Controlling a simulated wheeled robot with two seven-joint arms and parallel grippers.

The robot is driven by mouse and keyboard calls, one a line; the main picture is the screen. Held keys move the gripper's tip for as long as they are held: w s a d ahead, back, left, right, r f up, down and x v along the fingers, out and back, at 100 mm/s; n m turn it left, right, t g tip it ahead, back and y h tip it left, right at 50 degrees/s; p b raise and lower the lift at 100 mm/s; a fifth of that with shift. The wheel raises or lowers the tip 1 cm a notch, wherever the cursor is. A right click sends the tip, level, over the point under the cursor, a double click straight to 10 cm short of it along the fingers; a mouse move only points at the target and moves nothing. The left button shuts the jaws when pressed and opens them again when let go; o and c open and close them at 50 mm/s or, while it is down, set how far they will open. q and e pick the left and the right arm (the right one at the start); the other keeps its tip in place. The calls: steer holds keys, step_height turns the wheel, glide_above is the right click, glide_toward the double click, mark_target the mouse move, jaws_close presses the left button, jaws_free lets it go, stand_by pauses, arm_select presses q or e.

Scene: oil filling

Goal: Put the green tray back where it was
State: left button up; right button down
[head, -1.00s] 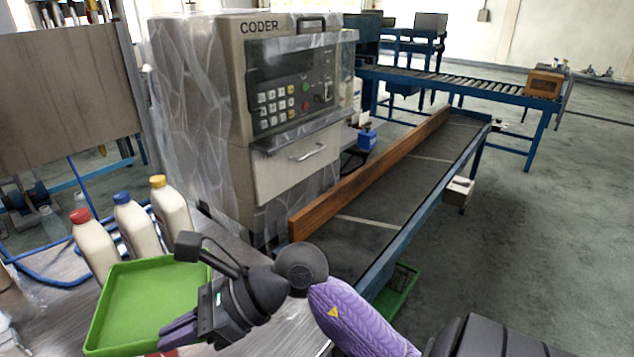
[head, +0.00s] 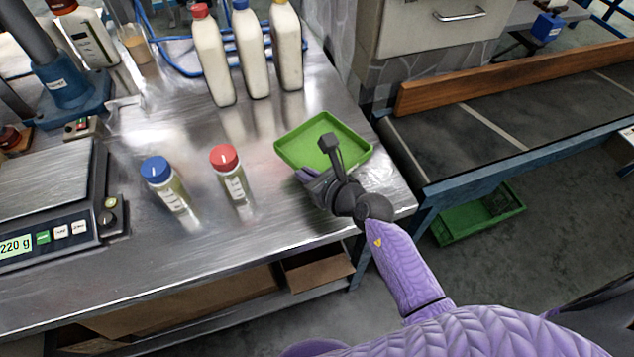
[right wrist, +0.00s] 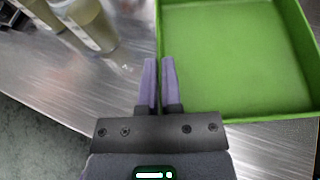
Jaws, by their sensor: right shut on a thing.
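The green tray (head: 310,140) is a shallow, empty, square tray at the right end of the metal table, near its corner. My right gripper (head: 305,176) is shut on the tray's near wall. In the right wrist view the purple fingers (right wrist: 159,65) pinch the wall of the tray (right wrist: 235,60) at its left side. The tray looks about level; I cannot tell whether it rests on the table or hangs just above it. My left gripper is not in view.
A red-capped jar (head: 232,175) and a blue-capped jar (head: 168,187) stand left of the tray. Several tall bottles (head: 250,52) stand behind. A scale (head: 50,200) is at the left. A conveyor (head: 510,130) is at the right, with a green crate (head: 478,215) below.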

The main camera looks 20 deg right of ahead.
step_height(320, 180, down, 6)
steer(key=b, duration=0.3)
steer(key=shift+f+b, duration=0.15)
steer(key=shift+b, duration=0.15)
steer(key=shift+r, duration=0.3)
steer(key=shift+f, duration=0.2)
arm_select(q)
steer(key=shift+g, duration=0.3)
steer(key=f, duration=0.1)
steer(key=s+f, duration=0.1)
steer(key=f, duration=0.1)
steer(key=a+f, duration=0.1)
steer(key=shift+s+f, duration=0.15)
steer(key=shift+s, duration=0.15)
arm_select(e)
steer(key=c, duration=0.8)
jaws_free()
steer(key=shift+r, duration=0.1)
